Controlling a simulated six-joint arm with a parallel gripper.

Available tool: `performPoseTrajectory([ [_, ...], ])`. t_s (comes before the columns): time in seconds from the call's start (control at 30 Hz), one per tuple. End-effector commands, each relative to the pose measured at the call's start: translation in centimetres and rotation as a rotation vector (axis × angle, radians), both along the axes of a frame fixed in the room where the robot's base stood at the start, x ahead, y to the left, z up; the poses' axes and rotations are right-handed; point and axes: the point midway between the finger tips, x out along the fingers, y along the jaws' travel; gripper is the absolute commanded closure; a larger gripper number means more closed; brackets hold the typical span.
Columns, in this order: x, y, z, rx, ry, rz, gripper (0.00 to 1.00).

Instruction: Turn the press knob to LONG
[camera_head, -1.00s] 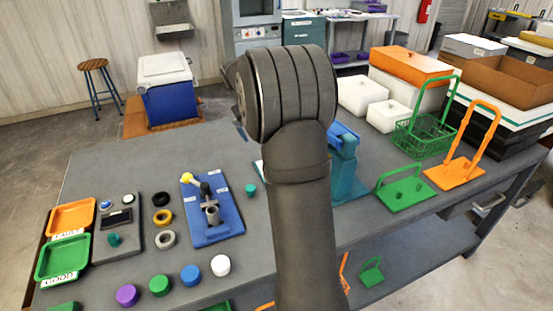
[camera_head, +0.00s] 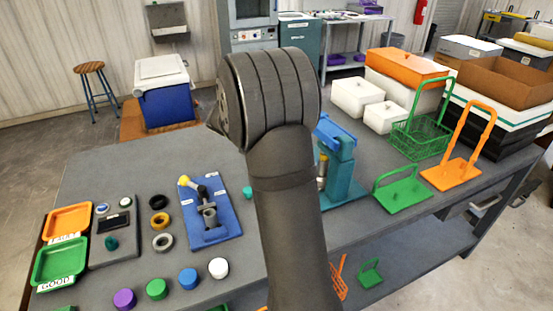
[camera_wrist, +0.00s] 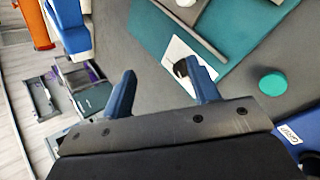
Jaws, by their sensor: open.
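The teal press (camera_head: 340,165) stands on the table just right of my arm in the head view, which covers part of it. In the wrist view, its teal base (camera_wrist: 240,30) lies at the top. A white plate (camera_wrist: 178,50) with a small black knob (camera_wrist: 181,68) on it lies at the base's edge. No lettering is readable on the plate, so I cannot tell the setting. My gripper (camera_wrist: 163,88) is open and empty, its blue fingers apart. The right finger overlaps the plate and sits beside the knob in the picture; contact cannot be told. The head view hides the gripper behind my arm.
A small teal round piece (camera_wrist: 273,83) lies on the table right of the plate. A blue board (camera_head: 208,222) with a yellow-tipped lever stands left of my arm. Green (camera_head: 403,190) and orange (camera_head: 455,174) handled racks stand right of the press.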

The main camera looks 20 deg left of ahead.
Motion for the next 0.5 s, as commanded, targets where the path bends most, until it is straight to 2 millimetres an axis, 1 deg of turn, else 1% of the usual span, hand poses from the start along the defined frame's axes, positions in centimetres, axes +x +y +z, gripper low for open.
performPoseTrajectory([
  [0.03,-0.5,-0.3,-0.8,-0.094,-0.008,0.087,0.45],
  [0.17,-1.5,-0.5,-2.1,-0.352,-0.034,0.337,0.45],
  [0.3,-3.1,0.2,-3.6,-0.623,-0.052,0.620,0.45],
  [0.4,-4.5,0.9,-4.7,-0.793,-0.061,0.806,0.45],
  [0.5,-5.9,1.7,-5.7,-0.924,-0.071,0.954,0.45],
])
